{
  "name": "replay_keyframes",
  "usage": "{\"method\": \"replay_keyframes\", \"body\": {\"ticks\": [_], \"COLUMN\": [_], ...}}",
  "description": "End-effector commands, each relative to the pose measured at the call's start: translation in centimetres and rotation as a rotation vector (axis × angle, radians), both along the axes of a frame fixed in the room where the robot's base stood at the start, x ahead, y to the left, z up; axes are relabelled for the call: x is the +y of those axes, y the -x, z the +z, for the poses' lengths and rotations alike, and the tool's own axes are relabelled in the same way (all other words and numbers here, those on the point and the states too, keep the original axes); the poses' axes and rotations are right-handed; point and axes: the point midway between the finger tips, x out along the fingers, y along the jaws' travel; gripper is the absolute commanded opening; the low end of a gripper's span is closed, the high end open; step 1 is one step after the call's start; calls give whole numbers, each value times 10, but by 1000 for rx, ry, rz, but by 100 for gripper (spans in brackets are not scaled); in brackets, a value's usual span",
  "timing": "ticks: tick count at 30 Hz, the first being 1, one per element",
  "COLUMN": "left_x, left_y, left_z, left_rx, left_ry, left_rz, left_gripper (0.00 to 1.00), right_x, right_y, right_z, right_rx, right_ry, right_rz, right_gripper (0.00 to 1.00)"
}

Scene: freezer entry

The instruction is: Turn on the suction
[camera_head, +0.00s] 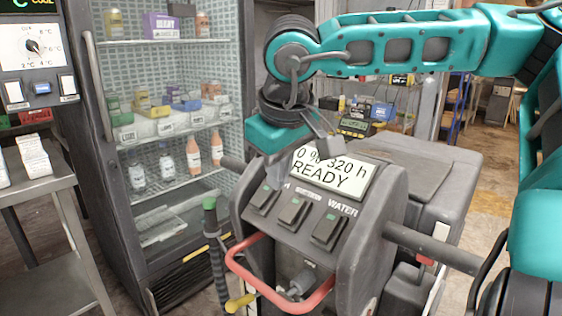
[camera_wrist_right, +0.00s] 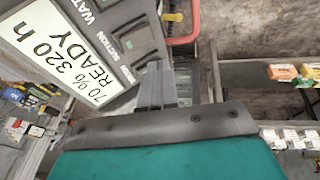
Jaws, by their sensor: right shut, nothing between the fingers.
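The floor machine's sloped control panel (camera_head: 285,228) holds three dark rocker switches in a row. The middle one, the suction switch (camera_head: 293,211), sits below the small SUCTION label; it also shows in the wrist view (camera_wrist_right: 139,42). The left switch (camera_head: 263,198) has its label mostly covered by my gripper. The right switch (camera_head: 327,229) is under the WATER label. My right gripper (camera_head: 284,182) is shut and empty, pointing down at the panel's upper left. My left gripper is out of view.
The display (camera_head: 335,178) reads 320 h READY, partly covered by my gripper. A red handle loop (camera_head: 236,266) curves before the panel. A glass-door fridge (camera_head: 95,150) with stocked shelves stands behind left. A steel table (camera_head: 50,190) with boxes is at far left.

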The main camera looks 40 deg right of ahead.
Motion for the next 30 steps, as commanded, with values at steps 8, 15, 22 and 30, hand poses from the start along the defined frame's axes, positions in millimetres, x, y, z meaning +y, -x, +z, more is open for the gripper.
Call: {"method": "replay_keyframes", "body": {"ticks": [8,15,22,30], "left_x": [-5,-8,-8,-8], "left_y": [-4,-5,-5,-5], "left_z": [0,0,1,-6], "left_rx": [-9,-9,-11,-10], "left_ry": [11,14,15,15], "left_rz": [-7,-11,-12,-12], "left_gripper": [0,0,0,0], "right_x": [-14,-27,-29,-30], "right_y": [-14,-15,-16,-16], "right_z": [-54,-74,-76,-81], "right_rx": [2,0,-1,-2], "right_ry": [-5,-3,0,24], "right_rz": [-2,-1,-1,1], "right_gripper": [0,0,0,0]}}
